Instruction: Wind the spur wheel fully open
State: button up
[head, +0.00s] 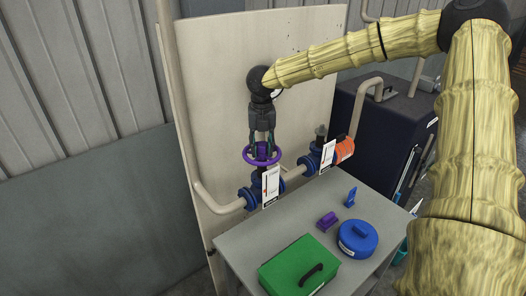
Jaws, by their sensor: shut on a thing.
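A purple handwheel (275,159) sits on top of a blue valve (249,198) in a beige pipe, at the middle of the head view. My gripper (262,147) comes down from above and is shut on the wheel. The fingers hide part of the wheel's hub and rim. A white tag with a red mark (271,183) hangs in front of this valve and hides part of its body. I cannot read the tag, and I cannot tell how far the valve is open.
A second blue valve (312,160) with its own tag and an orange part (345,148) stand to the right. The grey table (234,242) holds a green box (298,262), a blue round container (357,237), a purple block (327,220) and a small blue item (351,196). A beige panel stands behind.

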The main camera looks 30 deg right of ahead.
jog(key=n, duration=0.4)
jog(key=shift+n, duration=0.3)
jog(key=n, duration=1)
jog(key=shift+n, duration=0.3)
jog(key=n, duration=0.4)
jog(key=shift+n, duration=0.4)
